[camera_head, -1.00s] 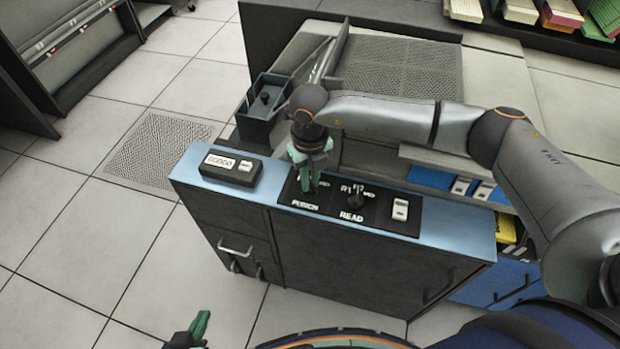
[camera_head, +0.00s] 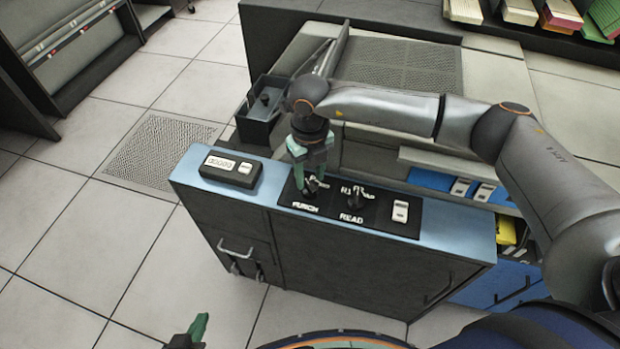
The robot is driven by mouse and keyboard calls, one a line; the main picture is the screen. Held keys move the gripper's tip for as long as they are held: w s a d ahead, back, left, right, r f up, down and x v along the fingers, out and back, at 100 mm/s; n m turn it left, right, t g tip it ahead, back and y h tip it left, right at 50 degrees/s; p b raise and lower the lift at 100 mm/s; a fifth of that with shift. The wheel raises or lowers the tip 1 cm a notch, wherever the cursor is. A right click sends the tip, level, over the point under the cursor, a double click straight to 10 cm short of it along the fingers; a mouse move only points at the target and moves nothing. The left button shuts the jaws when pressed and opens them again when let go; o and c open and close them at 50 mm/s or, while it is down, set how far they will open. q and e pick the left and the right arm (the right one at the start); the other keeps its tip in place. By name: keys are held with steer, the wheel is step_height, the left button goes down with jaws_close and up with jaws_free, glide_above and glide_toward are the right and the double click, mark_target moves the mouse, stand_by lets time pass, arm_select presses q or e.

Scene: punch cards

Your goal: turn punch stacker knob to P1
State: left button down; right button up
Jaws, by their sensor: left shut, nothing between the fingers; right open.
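The black control panel (camera_head: 378,220) is set into the blue top of the cabinet. The punch stacker knob (camera_head: 309,190) is a small dark knob above the word PUNCH. It is partly hidden by my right gripper (camera_head: 308,177), which points down with open green fingers at the knob. Whether the fingers touch the knob I cannot tell, and the knob's pointer and position labels are too small and covered to read. The READ knob (camera_head: 354,199) stands to its right with white marks around it. My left gripper (camera_head: 200,328) is shut and empty at the bottom left, away from the cabinet.
A dark open bin (camera_head: 262,110) stands behind the cabinet's left end. My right arm reaches across above the machine. Floor at left is clear.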

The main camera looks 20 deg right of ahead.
mark_target(310, 185)
step_height(310, 185, up, 10)
steer(key=shift+r, duration=0.2)
stand_by(0.4)
